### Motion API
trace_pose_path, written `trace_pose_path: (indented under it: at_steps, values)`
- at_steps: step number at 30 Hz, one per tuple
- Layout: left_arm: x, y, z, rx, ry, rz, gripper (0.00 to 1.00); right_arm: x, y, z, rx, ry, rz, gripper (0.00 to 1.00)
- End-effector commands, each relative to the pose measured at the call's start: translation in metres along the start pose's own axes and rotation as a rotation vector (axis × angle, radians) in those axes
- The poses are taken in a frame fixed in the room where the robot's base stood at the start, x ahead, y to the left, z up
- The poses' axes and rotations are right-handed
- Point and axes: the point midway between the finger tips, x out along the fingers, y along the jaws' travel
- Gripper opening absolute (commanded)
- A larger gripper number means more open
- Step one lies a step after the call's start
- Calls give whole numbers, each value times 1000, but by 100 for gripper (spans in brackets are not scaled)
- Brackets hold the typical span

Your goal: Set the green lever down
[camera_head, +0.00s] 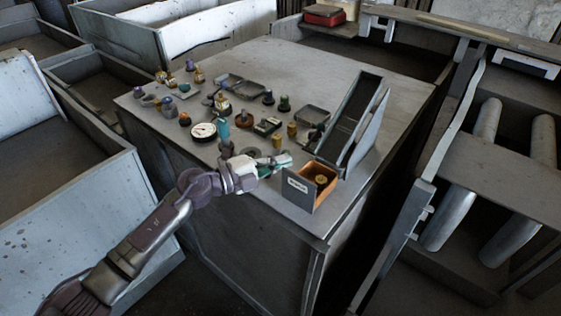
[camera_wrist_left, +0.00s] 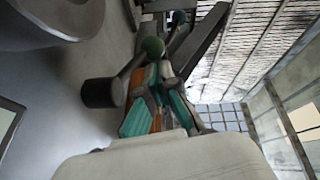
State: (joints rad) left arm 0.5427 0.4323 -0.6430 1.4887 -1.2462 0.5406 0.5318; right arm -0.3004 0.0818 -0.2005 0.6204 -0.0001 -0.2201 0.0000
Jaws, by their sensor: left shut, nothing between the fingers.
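My left gripper (camera_head: 279,161) is over the near edge of the grey table, left of the small labelled box. In the left wrist view its fingers (camera_wrist_left: 160,100) are shut with nothing between them. A green ball knob (camera_wrist_left: 152,47) on a dark stem, seemingly the green lever, shows just beyond the fingertips, with a dark cylinder (camera_wrist_left: 101,93) beside it. I cannot tell whether the fingers touch it. In the head view the gripper hides this spot, and green there may be finger or lever. My right gripper is out of view.
The grey table (camera_head: 300,62) carries several small knobs, a white dial gauge (camera_head: 203,131) and a teal cylinder (camera_head: 222,128). An orange-lined box (camera_head: 317,172) holding a round brass piece and a tilted dark chute (camera_head: 352,122) stand to the right. The table's far part is clear.

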Motion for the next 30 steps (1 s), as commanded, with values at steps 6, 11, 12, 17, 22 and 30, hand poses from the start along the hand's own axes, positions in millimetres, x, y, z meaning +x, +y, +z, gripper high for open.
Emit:
trace_pose_path:
  at_steps: [6, 11, 12, 17, 22, 30]
  values:
    - [0, -3, -1, -3, -29, -4, 0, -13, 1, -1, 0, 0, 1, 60]
    - [1, -5, 1, -6, -82, -15, 0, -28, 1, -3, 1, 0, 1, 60]
    - [1, -5, 1, -7, -96, -17, 0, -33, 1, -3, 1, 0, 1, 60]
    - [2, -10, 2, -14, -192, -35, 0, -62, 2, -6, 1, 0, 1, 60]
    - [4, -10, 7, -22, -341, -63, 0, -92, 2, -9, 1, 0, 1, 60]
    - [4, -4, 17, -35, -576, -109, 0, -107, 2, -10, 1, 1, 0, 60]
